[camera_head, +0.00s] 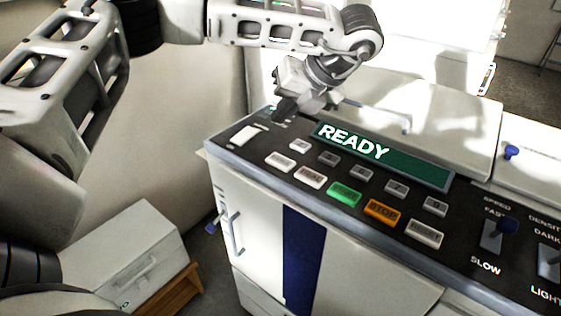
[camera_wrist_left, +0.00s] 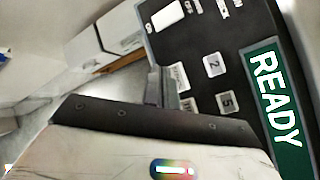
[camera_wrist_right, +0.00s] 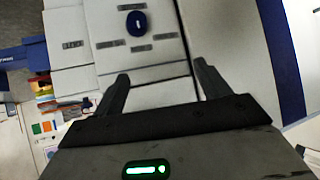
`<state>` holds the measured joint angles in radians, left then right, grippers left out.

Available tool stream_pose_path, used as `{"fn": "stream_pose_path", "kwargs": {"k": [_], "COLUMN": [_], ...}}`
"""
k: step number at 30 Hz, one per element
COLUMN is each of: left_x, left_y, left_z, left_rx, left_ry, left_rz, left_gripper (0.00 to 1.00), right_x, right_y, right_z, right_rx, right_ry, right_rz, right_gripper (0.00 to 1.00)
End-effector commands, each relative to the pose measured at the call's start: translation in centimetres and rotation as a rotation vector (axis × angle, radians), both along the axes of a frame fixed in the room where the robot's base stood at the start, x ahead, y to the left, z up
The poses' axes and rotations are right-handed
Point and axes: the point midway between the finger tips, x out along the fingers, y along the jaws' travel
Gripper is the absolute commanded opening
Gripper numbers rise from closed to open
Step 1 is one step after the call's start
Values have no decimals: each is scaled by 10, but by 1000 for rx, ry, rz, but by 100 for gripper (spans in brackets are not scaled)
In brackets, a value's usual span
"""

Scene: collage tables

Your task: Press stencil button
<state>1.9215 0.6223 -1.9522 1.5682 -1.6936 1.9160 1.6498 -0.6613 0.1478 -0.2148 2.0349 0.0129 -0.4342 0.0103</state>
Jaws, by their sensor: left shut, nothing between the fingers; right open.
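The machine's dark control panel (camera_head: 290,146) carries rows of buttons and a green display reading READY (camera_head: 352,141). Two white buttons lie at its left: one at the end of the row (camera_head: 278,161) with a label too small to read, and one that seems to read TRIAL (camera_head: 310,176). My left gripper (camera_head: 285,108) is shut and empty, pointing down over the panel's left part. In the left wrist view its closed fingertips (camera_wrist_left: 164,74) overlap the picture beside a white button (camera_wrist_left: 180,76), partly hiding the row. Contact cannot be told. My right gripper (camera_wrist_right: 160,84) is open and empty, outside the head view.
A green button (camera_head: 344,192) and an orange STOP button (camera_head: 383,211) continue the row. Number keys sit behind them. Speed and density levers (camera_head: 492,236) stand at the right. A white box (camera_head: 125,256) rests on a wooden stand at lower left.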

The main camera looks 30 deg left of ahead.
Motion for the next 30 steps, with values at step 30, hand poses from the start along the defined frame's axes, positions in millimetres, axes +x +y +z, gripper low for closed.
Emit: {"fn": "stream_pose_path", "kwargs": {"k": [30], "left_x": [0], "left_y": [0], "left_z": [-74], "left_rx": [1], "left_ry": [1], "left_rz": [0], "left_gripper": [0], "right_x": [5], "right_y": [10], "right_z": [-12], "right_rx": [78], "right_ry": [-37], "right_rz": [-13], "right_gripper": [75]}}
